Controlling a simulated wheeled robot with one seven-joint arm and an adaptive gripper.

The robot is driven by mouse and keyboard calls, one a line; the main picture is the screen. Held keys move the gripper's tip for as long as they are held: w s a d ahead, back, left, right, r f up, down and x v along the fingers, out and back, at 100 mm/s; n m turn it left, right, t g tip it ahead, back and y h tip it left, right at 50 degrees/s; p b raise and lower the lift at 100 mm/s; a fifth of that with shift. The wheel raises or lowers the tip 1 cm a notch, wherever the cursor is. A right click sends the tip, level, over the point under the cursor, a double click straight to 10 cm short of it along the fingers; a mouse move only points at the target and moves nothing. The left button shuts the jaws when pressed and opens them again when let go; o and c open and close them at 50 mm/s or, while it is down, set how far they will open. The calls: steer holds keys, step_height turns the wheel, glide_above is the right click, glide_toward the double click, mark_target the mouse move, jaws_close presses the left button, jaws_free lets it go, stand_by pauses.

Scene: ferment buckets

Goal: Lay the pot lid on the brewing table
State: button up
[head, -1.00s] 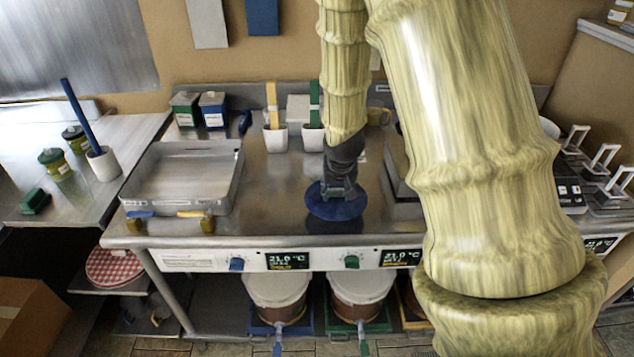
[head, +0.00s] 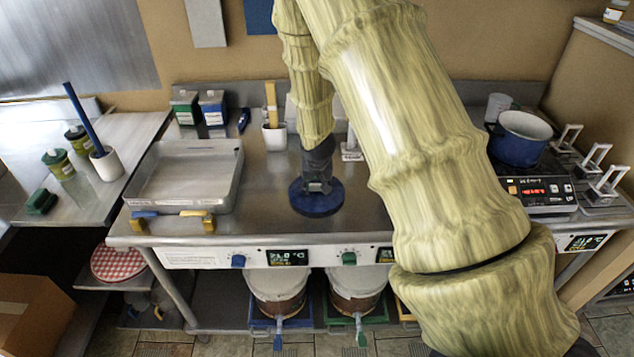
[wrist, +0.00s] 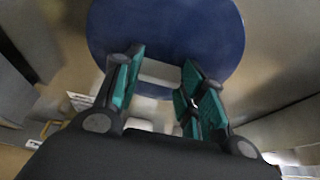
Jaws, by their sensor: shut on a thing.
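The pot lid is a round blue disc (head: 316,203) low over the brewing table, right of the metal tray. In the wrist view the lid (wrist: 165,30) fills the top middle, with a pale handle bar between the fingers. My gripper (head: 317,186) points down and is shut on the lid's handle; its teal finger pads (wrist: 160,85) stand on either side of it. The brewing table (head: 270,226) is a steel top with control panels along its front. I cannot tell whether the lid touches the table or hangs slightly above it.
A shallow metal tray (head: 186,180) stands left of the lid. A white cup with a wooden paddle (head: 274,137) is behind it. A blue pot (head: 520,140) sits on a hotplate (head: 536,197) at the right. My arm hides part of the table right of the lid.

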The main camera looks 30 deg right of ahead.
steer(key=shift+f, duration=0.15)
steer(key=o, duration=1.1)
steer(key=shift+c, duration=0.2)
steer(key=b+v, duration=0.2)
steer(key=v, duration=1)
